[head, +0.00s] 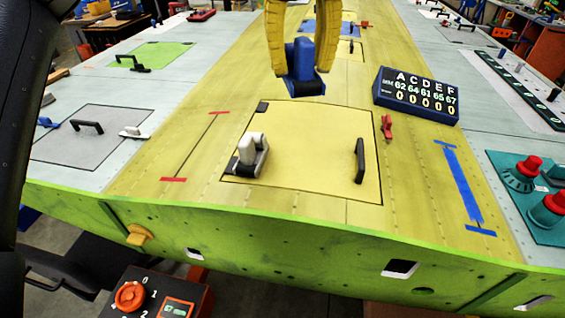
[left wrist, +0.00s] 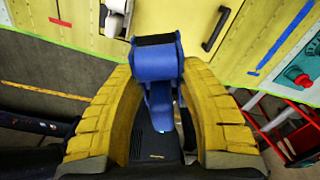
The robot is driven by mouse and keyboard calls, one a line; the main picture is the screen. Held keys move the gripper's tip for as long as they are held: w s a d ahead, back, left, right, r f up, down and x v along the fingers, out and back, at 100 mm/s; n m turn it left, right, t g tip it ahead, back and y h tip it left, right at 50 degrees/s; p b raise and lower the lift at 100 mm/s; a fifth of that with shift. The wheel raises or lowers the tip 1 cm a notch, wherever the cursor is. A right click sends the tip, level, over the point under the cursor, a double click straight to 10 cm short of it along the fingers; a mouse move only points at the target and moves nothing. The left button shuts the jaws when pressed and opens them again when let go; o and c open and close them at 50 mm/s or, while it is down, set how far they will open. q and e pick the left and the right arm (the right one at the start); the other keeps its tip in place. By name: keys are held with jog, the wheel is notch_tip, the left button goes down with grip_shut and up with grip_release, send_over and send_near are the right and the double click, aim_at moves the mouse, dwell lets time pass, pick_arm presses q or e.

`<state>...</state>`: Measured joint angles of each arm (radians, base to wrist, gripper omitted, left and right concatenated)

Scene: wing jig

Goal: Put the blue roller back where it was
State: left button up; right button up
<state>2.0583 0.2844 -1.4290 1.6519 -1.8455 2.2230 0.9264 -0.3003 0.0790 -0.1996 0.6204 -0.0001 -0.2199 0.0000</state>
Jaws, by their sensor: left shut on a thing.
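The blue roller (head: 304,68) hangs between the yellow fingers of my left gripper (head: 301,50), in the upper middle of the head view. It appears above the far part of the square yellow panel (head: 310,140), not resting on it. In the left wrist view the blue roller (left wrist: 155,62) sits between the two fingers of the left gripper (left wrist: 160,75), with its dark roller end pointing away from the palm. The left gripper is shut on it. A similar white roller (head: 248,155) stands on the panel's left front part. My right gripper is not in view.
The panel has a black handle (head: 360,160). A dark number board (head: 416,95) and red clamp (head: 387,127) stand to its right. Blue tape (head: 463,190) and red tape marks (head: 173,180) flank it. Teal fixtures with red knobs (head: 528,168) are at far right. The panel's middle is clear.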

pick_arm(q)
notch_tip(320, 180, down, 19)
jog(key=shift+f, duration=0.15)
dwell(0.6)
jog(key=shift+f, duration=0.1)
jog(key=o, duration=1.3)
notch_tip(320, 180, up, 12)
jog(key=shift+w+a+r, duration=0.1)
jog(key=shift+a, duration=0.05)
